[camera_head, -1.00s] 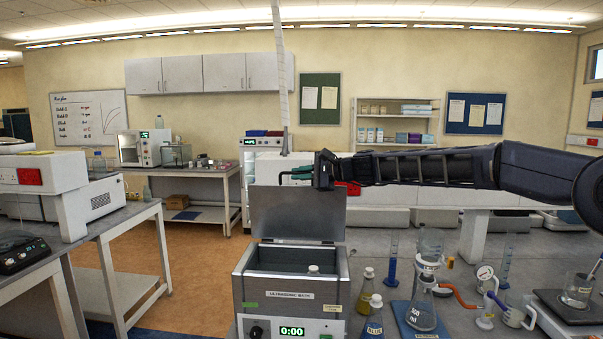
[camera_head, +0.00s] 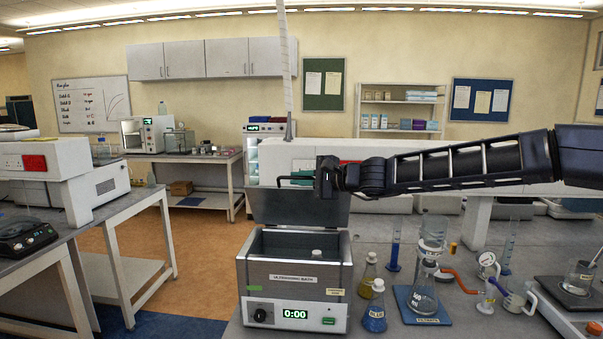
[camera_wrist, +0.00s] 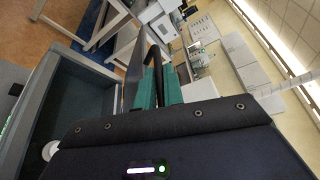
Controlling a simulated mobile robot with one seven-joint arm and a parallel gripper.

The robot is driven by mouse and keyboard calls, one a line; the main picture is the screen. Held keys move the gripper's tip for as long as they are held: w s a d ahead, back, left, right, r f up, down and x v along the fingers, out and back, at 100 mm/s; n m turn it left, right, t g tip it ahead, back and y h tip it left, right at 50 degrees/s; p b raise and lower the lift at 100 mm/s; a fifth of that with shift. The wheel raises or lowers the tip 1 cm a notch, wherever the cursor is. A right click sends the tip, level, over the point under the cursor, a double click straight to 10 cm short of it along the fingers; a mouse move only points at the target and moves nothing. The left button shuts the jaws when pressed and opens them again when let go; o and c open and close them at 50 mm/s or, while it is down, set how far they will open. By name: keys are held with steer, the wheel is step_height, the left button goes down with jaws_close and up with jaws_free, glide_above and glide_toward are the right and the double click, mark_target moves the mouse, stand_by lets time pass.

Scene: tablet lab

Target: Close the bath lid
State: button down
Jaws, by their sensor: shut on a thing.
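The ultrasonic bath (camera_head: 293,281) is a grey box with a green 0:00 display on the bench in the head view. Its grey lid (camera_head: 300,207) stands raised at the back edge, and the basin is open in front of it. My gripper (camera_head: 301,178) is at the lid's top edge, its teal fingers shut on the black lid handle (camera_head: 283,182). In the wrist view the teal fingers (camera_wrist: 156,88) close around the dark handle (camera_wrist: 152,52). The open basin (camera_wrist: 85,105) shows at left there. A white cap (camera_head: 316,254) shows inside the bath.
Right of the bath stand a yellow flask (camera_head: 368,277), a blue flask (camera_head: 374,312) and a filtration flask (camera_head: 423,297) on a blue base. A balance (camera_head: 576,298) is farther right. Open floor (camera_head: 205,265) lies left of the bath.

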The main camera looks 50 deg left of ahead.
steer(key=s+d+f+n+y, duration=0.1)
steer(key=s+d+f+n, duration=0.1)
steer(key=f, duration=0.4)
steer(key=s+d+f+n+g+y, duration=0.1)
steer(key=s+d+f+n, duration=0.2)
steer(key=f, duration=0.3)
steer(key=s+d+f+n+y, duration=0.1)
steer(key=s+d+f+n, duration=0.2)
steer(key=f, duration=0.2)
steer(key=shift+f+n+g, duration=0.4)
steer(key=shift+f, duration=1.3)
steer(key=c, duration=1.5)
jaws_free()
steer(key=shift+w+d, duration=0.1)
steer(key=v, duration=1)
steer(key=shift+d+f, duration=0.15)
steer(key=shift+d, duration=0.1)
